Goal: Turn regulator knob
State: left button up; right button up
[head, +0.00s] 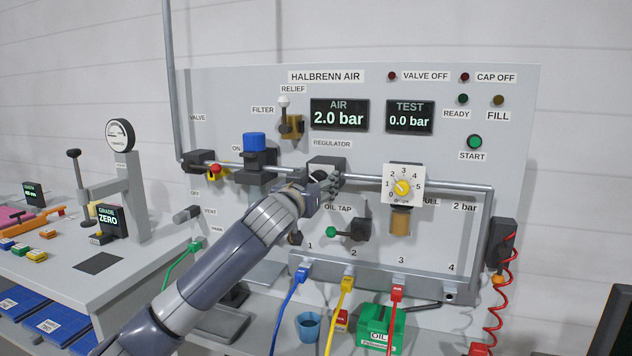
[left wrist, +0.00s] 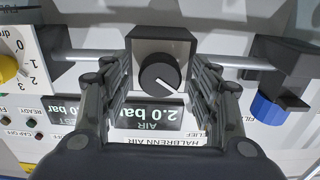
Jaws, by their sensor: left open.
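The regulator knob (left wrist: 161,72) is round and black with a white pointer line, on a dark grey block. The left wrist view shows it upside down. In the head view the regulator block (head: 326,163) sits on the pipe under the REGULATOR label, with its knob mostly hidden by my gripper. My left gripper (head: 328,184) is open in front of it. In the left wrist view its fingers stand on either side of the knob, with visible gaps; contact does not show. The AIR display (head: 339,115) reads 2.0 bar. My right gripper is not in view.
A yellow drops dial (head: 403,187) is on the pipe right of the regulator, and a blue-capped filter (head: 255,150) is left. The oil tap (head: 350,231) is just below my gripper. Blue, yellow and red hoses (head: 397,312) hang from the lower ports.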

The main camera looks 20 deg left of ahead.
pick_arm(q)
jog(key=c, duration=1.1)
jog(key=shift+o, duration=0.2)
